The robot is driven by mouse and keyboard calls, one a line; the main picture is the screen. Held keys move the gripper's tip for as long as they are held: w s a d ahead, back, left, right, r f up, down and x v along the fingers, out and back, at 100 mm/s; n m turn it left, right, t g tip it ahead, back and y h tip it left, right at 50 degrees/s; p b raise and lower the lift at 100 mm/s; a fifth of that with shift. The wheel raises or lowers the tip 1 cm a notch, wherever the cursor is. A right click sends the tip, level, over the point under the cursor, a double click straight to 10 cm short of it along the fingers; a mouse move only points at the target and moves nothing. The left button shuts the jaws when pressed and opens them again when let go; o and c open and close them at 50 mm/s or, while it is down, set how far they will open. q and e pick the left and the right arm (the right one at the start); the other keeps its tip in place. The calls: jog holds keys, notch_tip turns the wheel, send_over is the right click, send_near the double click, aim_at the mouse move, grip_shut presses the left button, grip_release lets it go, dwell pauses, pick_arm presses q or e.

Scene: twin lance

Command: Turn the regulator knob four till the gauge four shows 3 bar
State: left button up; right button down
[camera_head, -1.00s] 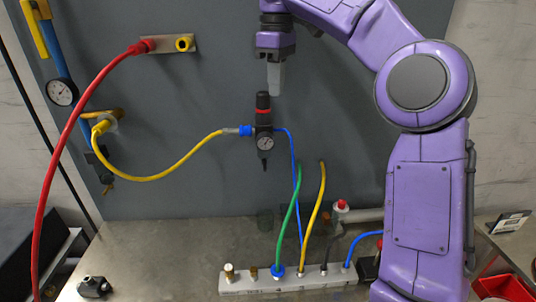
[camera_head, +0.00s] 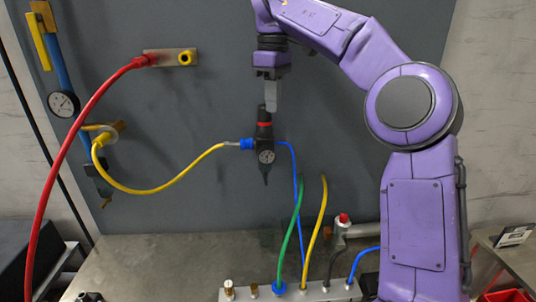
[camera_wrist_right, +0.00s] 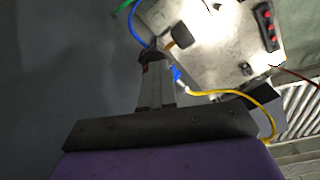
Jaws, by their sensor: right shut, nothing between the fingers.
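The black regulator (camera_head: 264,141) with a red ring hangs on the grey panel; its knob (camera_head: 262,115) is at the top. Its small round gauge (camera_head: 266,157) faces me, but its reading is too small to tell. My right gripper (camera_head: 271,108) points down at the knob, shut and empty, its fingertips overlapping the knob's right side in the head view. I cannot tell whether they touch it. In the right wrist view the shut fingers (camera_wrist_right: 155,95) reach toward the regulator's red ring (camera_wrist_right: 145,67), partly hiding the regulator. My left gripper is not in view.
A yellow hose (camera_head: 150,190) and a blue hose (camera_head: 296,190) join the regulator. A red hose (camera_head: 72,140) arcs at left. A larger gauge (camera_head: 63,104) is on the panel's left. A pale manifold (camera_head: 318,293) with several fittings is below. The panel right of the regulator is bare.

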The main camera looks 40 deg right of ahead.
jog(key=shift+d+r, duration=0.1)
jog(key=shift+d, duration=0.1)
jog(key=shift+w+d, duration=0.25)
jog(key=shift+d, duration=0.25)
jog(key=shift+w+d, duration=0.2)
jog(key=shift+d, duration=0.3)
jog(key=shift+d, duration=0.2)
dwell(0.4)
notch_tip(320, 180, up, 6)
jog(key=p, duration=0.5)
jog(key=shift+f, duration=0.2)
